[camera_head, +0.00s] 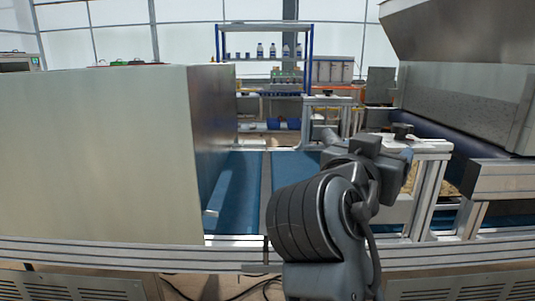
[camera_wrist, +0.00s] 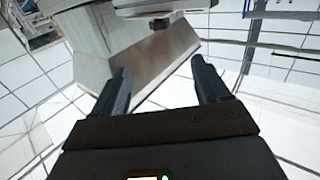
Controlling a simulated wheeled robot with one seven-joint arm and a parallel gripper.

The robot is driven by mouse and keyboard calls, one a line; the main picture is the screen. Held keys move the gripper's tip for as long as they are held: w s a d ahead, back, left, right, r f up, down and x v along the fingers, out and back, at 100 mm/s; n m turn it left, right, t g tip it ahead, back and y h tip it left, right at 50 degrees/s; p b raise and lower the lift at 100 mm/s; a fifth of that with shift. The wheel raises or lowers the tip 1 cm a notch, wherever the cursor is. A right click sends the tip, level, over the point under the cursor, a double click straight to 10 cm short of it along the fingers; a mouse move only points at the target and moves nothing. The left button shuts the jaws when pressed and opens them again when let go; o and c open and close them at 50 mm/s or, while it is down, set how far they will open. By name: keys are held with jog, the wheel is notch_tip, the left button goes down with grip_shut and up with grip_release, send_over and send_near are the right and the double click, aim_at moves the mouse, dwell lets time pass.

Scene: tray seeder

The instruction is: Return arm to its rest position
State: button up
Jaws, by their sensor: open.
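My gripper (camera_wrist: 160,82) shows in the wrist view with its two dark fingers spread apart. Nothing is between the fingers. Behind them I see a metal hopper-like housing (camera_wrist: 98,62) and the white panelled wall. In the head view my arm is folded in the lower right middle, in front of the conveyor. The arm's end is raised over the blue belt (camera_head: 240,185), and I cannot make out the fingers there.
A large pale cabinet (camera_head: 110,155) stands at the left over the belt. A metal hopper (camera_head: 465,110) is at the right. An aluminium rail (camera_head: 130,253) runs across the front. A shelf rack (camera_head: 265,60) with bottles stands at the back.

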jog(key=s+d+f+n+t+y+p, duration=0.1)
jog(key=s+f+n+y, duration=0.4)
jog(key=s+f, duration=0.5)
jog(key=s+d+f+n+y+p, duration=0.15)
jog(key=s+f+n+y, duration=0.45)
jog(key=f, duration=0.8)
jog(key=s+d+r+m+p, duration=0.1)
jog(key=s, duration=1.3)
jog(key=s+r+m, duration=0.1)
jog(key=s+m, duration=0.1)
jog(key=s, duration=1.2)
jog(key=shift+d+r+p, duration=0.35)
